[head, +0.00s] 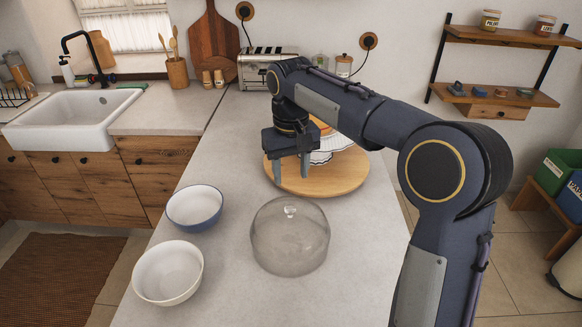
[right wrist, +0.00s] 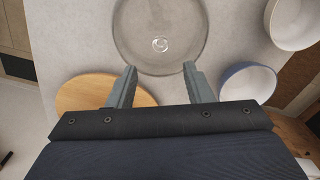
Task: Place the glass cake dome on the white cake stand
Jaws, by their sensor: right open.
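The clear glass cake dome (head: 290,236) with a small knob on top stands on the grey counter, in front of the round wooden board. It also shows in the right wrist view (right wrist: 160,20), just beyond the fingertips. The white cake stand (head: 330,146) is on the wooden board (head: 322,182) with something orange on it, and my right arm hides much of it. My right gripper (head: 291,173) is open and empty, pointing down over the board's left part, behind the dome. It also shows in the right wrist view (right wrist: 159,72). My left gripper is not in view.
A blue bowl (head: 195,207) and a cream bowl (head: 168,272) stand left of the dome. A toaster (head: 262,66), glass jars (head: 343,66) and a utensil holder (head: 178,72) are at the back. The counter right of the dome is clear.

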